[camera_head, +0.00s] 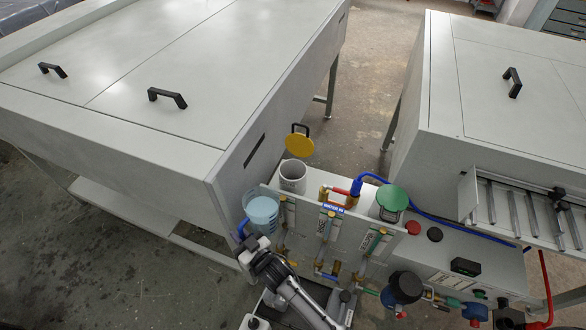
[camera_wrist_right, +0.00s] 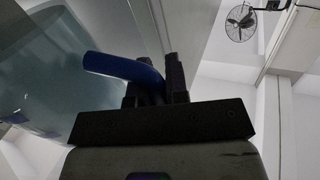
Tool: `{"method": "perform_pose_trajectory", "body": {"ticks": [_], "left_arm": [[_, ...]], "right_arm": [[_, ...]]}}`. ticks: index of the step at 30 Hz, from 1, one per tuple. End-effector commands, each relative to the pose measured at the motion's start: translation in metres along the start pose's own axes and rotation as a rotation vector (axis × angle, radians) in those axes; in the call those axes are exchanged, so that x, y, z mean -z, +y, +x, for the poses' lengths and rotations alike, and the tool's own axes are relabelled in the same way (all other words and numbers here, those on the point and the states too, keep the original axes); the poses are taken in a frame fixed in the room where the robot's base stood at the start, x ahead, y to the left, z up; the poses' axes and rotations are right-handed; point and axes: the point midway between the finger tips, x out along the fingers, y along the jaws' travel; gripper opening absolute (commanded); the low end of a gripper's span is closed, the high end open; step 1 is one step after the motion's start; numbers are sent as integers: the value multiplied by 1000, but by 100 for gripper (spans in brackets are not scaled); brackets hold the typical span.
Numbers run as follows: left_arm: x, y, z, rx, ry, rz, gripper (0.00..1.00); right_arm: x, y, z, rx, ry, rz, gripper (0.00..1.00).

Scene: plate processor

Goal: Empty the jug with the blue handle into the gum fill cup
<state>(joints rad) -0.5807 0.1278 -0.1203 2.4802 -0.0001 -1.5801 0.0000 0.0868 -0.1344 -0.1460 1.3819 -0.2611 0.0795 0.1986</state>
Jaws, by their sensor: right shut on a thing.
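The clear jug (camera_head: 262,212) holds pale blue liquid and looks roughly upright at the left end of the pipe panel. My right gripper (camera_head: 245,242) is shut on its blue handle; the handle (camera_wrist_right: 125,69) sits between the dark fingers in the right wrist view, with the jug wall (camera_wrist_right: 60,75) to the left. An open pale cup (camera_head: 293,178) with its yellow lid (camera_head: 299,145) raised stands just behind and right of the jug. I take it as the gum fill cup, but no label on it is readable. My left gripper is not in view.
A large grey cabinet (camera_head: 170,80) borders the cup on the left. A green-lidded cup (camera_head: 392,199), a red valve handle (camera_head: 338,192), a blue hose (camera_head: 375,178) and upright pipes (camera_head: 328,238) lie to the right. Another cabinet (camera_head: 500,90) stands at the right.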

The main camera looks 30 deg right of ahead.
Motion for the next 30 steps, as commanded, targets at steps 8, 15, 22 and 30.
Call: {"method": "perform_pose_trajectory", "body": {"ticks": [8,15,22,30], "left_arm": [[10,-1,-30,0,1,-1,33],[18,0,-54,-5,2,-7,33],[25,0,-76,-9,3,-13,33],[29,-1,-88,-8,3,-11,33]], "right_arm": [[34,3,2,0,-17,128,0],[61,11,4,-1,-49,280,0],[88,23,6,-2,-77,427,0],[108,35,9,-2,-102,550,0]]}}
